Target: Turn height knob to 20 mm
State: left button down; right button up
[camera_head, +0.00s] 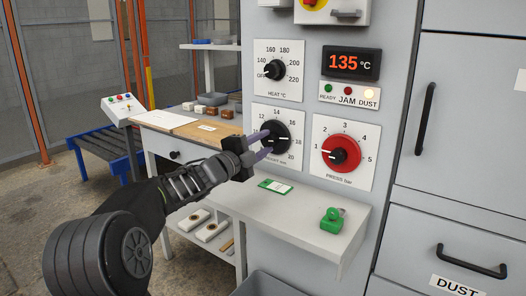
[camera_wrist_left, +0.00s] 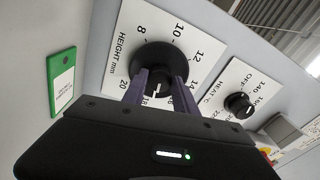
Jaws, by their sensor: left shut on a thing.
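The black height knob (camera_head: 279,137) is on a white dial plate on the grey machine front. Its white mark points to the right, roughly towards 18; the exact reading is hard to tell. My left gripper (camera_head: 264,145) reaches in from the left, with its two purple fingers shut on the knob. In the left wrist view the fingers (camera_wrist_left: 160,85) lie on both sides of the height knob (camera_wrist_left: 160,55). They hide part of its face and lower scale. The height dial plate (camera_wrist_left: 118,65) shows 8, 10, 12, 14 and 20. My right gripper is not in view.
The heat knob (camera_head: 274,70) is above, and the red press knob (camera_head: 341,153) is to the right. A display (camera_head: 351,63) reads 135 °C. A shelf (camera_head: 300,215) below holds a green-and-white card (camera_head: 275,186) and a green padlock-like object (camera_head: 332,220).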

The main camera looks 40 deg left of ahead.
pick_arm(q)
jog(key=m+b, duration=0.2)
jog(key=m, duration=0.3)
jog(key=shift+m+h, duration=0.3)
jog(key=shift+m, duration=0.1)
jog(key=m+b, duration=0.1)
jog(key=m, duration=0.2)
jog(key=shift+r+m+g, duration=0.1)
jog(key=shift+m+g, duration=0.2)
jog(key=shift+r+m+b, duration=0.1)
jog(key=shift+m+b, duration=0.35)
jog(key=shift+m, duration=0.65)
jog(key=c, duration=1)
grip_release()
jog(key=shift+o, duration=0.2)
